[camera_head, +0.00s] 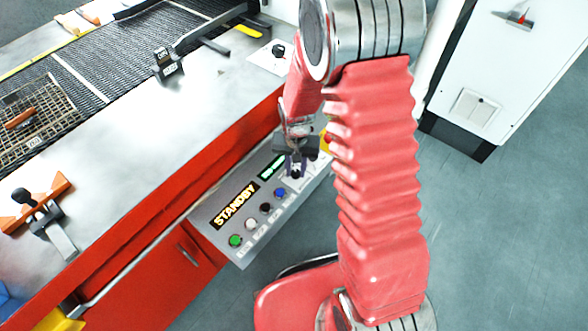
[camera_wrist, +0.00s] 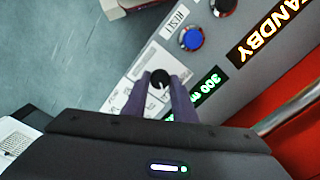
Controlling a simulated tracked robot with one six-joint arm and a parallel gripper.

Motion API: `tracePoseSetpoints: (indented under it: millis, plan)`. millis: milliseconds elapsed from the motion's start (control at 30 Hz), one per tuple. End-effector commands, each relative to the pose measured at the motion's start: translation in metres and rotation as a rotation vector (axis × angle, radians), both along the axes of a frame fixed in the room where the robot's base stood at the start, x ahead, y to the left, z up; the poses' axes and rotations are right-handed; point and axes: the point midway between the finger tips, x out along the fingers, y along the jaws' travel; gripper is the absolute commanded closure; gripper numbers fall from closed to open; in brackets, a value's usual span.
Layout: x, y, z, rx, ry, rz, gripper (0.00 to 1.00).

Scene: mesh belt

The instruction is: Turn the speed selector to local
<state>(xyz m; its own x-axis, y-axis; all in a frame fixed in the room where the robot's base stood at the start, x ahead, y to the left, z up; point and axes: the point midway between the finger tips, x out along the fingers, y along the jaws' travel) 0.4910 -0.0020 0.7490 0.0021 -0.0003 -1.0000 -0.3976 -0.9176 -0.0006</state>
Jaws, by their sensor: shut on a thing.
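The speed selector is a small black knob (camera_wrist: 160,79) on a white plate of the grey control panel. In the wrist view it sits between the fingertips of my gripper (camera_wrist: 158,88), which is shut on it with dark purple fingers. In the head view my gripper (camera_head: 296,166) reaches down to the panel's upper right part, and the knob is mostly hidden by the fingers. A pale line shows on the knob's top in the wrist view. The position marks on the plate are too small or covered to read.
The panel's STANDBY display (camera_head: 234,206) and green-lit speed display (camera_wrist: 206,88) are beside the selector. A green button (camera_head: 235,240) and blue button (camera_head: 280,193) are on the panel. The mesh belt (camera_head: 120,55) lies at upper left; a white cabinet (camera_head: 500,75) stands right.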

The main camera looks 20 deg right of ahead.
Motion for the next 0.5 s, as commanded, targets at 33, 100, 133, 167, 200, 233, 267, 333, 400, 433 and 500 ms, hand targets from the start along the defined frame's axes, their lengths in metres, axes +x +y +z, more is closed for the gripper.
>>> tracePoseSetpoints:
  millis: [33, 100, 133, 167, 200, 233, 267, 333, 400, 433, 500]
  plan:
    - [-0.0073, -0.0001, -0.0035, 0.000, 0.018, -0.004, 0.98]
    - [-0.0073, -0.0001, -0.0035, 0.000, 0.018, -0.005, 0.98]
    - [-0.0073, 0.0000, -0.0035, 0.000, 0.018, -0.005, 0.98]
    - [-0.0073, 0.0000, -0.0035, 0.000, 0.018, -0.005, 0.98]
    - [-0.0073, 0.0000, -0.0035, 0.000, 0.018, -0.005, 0.98]
    - [-0.0074, 0.0000, -0.0036, 0.000, 0.018, -0.005, 0.98]
    - [-0.0074, 0.0000, -0.0036, 0.000, 0.018, -0.005, 0.98]
    - [-0.0073, 0.0001, -0.0036, 0.000, 0.018, -0.004, 0.98]
    - [-0.0071, 0.0001, -0.0036, 0.000, 0.018, -0.004, 0.72]
    - [-0.0067, 0.0001, -0.0034, 0.000, 0.017, -0.004, 0.70]
    - [-0.0055, 0.0001, -0.0028, 0.001, 0.014, -0.004, 0.65]
